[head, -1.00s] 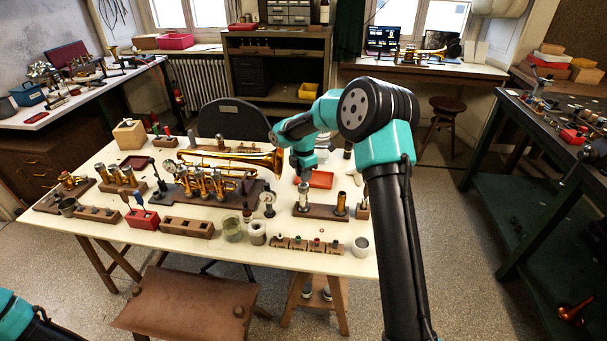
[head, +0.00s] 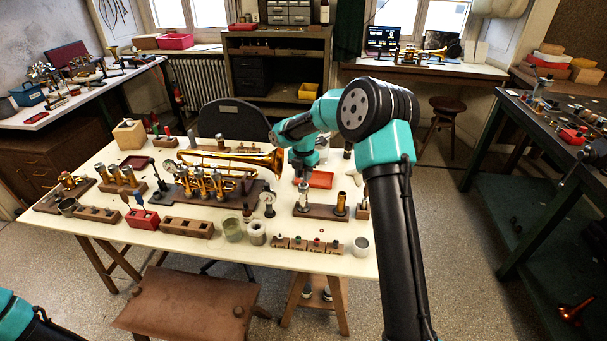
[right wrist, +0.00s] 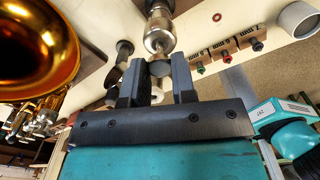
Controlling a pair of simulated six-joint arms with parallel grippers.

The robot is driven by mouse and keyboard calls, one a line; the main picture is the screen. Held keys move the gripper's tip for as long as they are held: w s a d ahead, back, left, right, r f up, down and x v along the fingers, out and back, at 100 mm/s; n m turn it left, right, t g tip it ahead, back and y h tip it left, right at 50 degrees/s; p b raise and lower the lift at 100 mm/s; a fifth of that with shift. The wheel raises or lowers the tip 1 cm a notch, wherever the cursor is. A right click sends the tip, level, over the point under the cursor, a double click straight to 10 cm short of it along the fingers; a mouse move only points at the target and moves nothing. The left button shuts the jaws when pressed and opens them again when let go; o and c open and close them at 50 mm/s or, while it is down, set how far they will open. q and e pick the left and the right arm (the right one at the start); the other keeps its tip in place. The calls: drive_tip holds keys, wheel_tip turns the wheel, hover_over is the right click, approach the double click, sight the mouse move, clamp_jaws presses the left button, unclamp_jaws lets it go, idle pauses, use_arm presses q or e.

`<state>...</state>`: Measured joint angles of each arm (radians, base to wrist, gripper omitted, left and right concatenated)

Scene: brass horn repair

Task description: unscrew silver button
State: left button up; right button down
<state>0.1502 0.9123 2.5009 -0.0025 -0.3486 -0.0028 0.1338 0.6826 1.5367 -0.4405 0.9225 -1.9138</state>
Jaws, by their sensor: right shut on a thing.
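The silver valve (head: 303,201) stands upright on a dark wooden block near the front right of the table in the head view. It also shows in the right wrist view (right wrist: 159,32). The silver button (right wrist: 160,68) is the round cap at its end, between my right fingers. My right gripper (right wrist: 157,82) is shut on the silver button. In the head view my right gripper (head: 303,182) is small, directly above the valve, and the button is hard to make out there. My left gripper is out of view.
A brass trumpet (head: 230,158) lies to the left of the valve. A brass valve (head: 341,203) stands to its right on the same block (head: 321,212). A red tray (head: 320,180) lies just behind. Small labelled wooden blocks (head: 297,244) and a grey cup (head: 361,246) are in front.

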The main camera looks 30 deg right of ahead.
drive_tip(key=n, duration=0.5)
idle(0.3)
drive_tip(key=n, duration=0.5)
idle(0.4)
drive_tip(key=c, duration=0.9)
unclamp_jaws()
drive_tip(key=shift+o, duration=0.2)
wheel_tip(320, 180, up, 18)
drive_tip(key=shift+f, duration=0.25)
